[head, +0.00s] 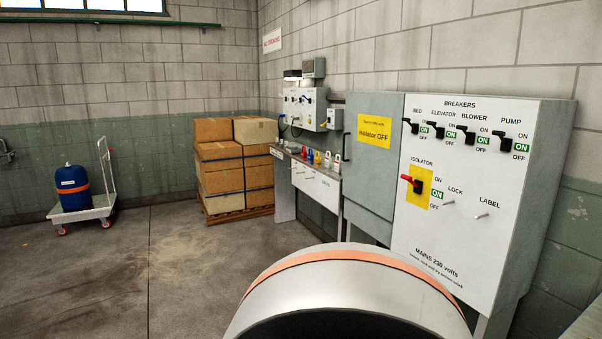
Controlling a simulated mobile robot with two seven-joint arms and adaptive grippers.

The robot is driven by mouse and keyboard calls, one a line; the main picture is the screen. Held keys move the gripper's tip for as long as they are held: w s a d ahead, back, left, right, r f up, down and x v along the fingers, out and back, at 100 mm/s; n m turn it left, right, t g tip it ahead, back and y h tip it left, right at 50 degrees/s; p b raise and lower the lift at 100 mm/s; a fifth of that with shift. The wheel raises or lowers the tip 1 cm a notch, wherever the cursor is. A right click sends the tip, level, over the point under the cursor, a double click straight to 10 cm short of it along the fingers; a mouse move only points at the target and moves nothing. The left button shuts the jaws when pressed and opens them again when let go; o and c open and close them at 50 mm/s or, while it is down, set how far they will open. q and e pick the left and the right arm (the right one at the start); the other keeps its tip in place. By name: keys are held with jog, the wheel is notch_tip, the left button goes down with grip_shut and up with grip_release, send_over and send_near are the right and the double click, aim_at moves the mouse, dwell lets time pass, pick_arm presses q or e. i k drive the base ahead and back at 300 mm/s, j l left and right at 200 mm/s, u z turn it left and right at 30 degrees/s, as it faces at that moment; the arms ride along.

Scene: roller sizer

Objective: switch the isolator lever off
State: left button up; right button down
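The isolator lever (414,184) has a red tip and a black body. It sits on a yellow plate (419,201) at the left of the white breaker panel (480,232). ON is printed above and OFF below beside it, and a green ON indicator (437,195) shows next to it. The lever sticks out with its red tip to the left and slightly up. Neither of my grippers is in view, and nothing covers the lever.
Several black breaker switches (469,135) line the panel top, each with a green ON indicator. Lock and label pegs (448,203) project right of the lever. A grey cabinet door (371,180) stands left of the panel. Open floor (185,270) lies at left.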

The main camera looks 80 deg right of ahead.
aim_at(408, 178)
jog(key=z, duration=3.15)
jog(key=i+j, duration=0.45)
jog(key=i, duration=0.2)
jog(key=i+j, duration=0.5)
jog(key=i, duration=0.15)
jog(key=i+j, duration=0.45)
jog(key=i, duration=0.2)
